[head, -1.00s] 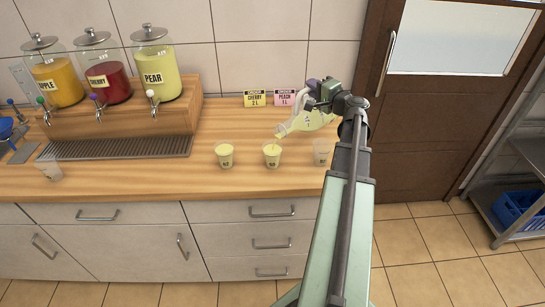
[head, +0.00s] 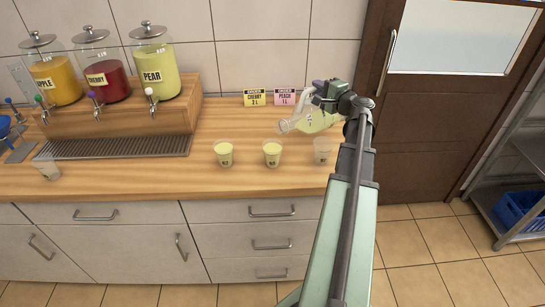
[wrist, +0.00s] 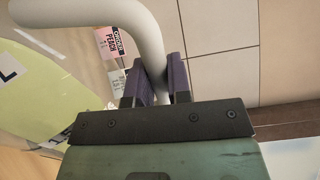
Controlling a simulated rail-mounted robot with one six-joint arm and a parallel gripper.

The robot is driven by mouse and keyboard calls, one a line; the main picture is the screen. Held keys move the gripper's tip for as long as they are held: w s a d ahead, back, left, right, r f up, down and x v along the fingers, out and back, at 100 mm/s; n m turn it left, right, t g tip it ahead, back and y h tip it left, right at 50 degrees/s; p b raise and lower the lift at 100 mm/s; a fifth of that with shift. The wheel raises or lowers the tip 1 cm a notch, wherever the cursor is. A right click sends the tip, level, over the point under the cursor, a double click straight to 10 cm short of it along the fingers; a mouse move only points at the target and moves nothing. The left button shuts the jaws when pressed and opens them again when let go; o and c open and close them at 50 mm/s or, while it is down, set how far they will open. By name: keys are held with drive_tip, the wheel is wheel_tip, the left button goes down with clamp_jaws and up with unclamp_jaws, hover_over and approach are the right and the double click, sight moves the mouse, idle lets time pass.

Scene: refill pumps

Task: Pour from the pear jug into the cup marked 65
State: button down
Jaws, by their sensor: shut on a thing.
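My gripper (head: 318,90) is shut on the white handle (wrist: 148,40) of a clear jug (head: 314,123) holding pale yellow-green liquid. The jug is above the counter, its mouth pointing left near the middle cup. The middle cup (head: 272,154) and left cup (head: 224,154) stand upright, each holding pale yellow liquid. The right cup (head: 322,151) stands upright and looks empty, close to my arm. The cups' printed numbers are too small to read surely. No stream shows from the jug. In the wrist view the jug's pale body (wrist: 40,90) fills the left side.
Apple, cherry and pear (head: 155,72) dispensers stand on a wooden stand at left, above a drip grate (head: 115,147). Another clear cup (head: 47,170) stands at the left front.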

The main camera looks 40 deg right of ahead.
drive_tip(key=shift+d+f+m+b, duration=0.25)
drive_tip(key=shift+d+f+m, duration=0.05)
drive_tip(key=shift+d+m, duration=0.3)
drive_tip(key=shift+d+f+m+b, duration=0.25)
drive_tip(key=shift+d+m, duration=0.25)
drive_tip(key=shift+d, duration=0.3)
drive_tip(key=shift+d+f+m, duration=0.15)
drive_tip(key=shift+d+m, duration=0.4)
drive_tip(key=shift+m, duration=0.35)
drive_tip(key=d+m, duration=0.2)
drive_tip(key=m, duration=0.1)
drive_tip(key=d+m, duration=0.1)
drive_tip(key=shift+f+m+b, duration=0.3)
drive_tip(key=shift+m+b, duration=0.1)
drive_tip(key=m, duration=0.1)
drive_tip(key=d+m, duration=0.1)
drive_tip(key=m, duration=0.1)
drive_tip(key=shift+d+f, duration=0.15)
drive_tip(key=shift+d, duration=0.15)
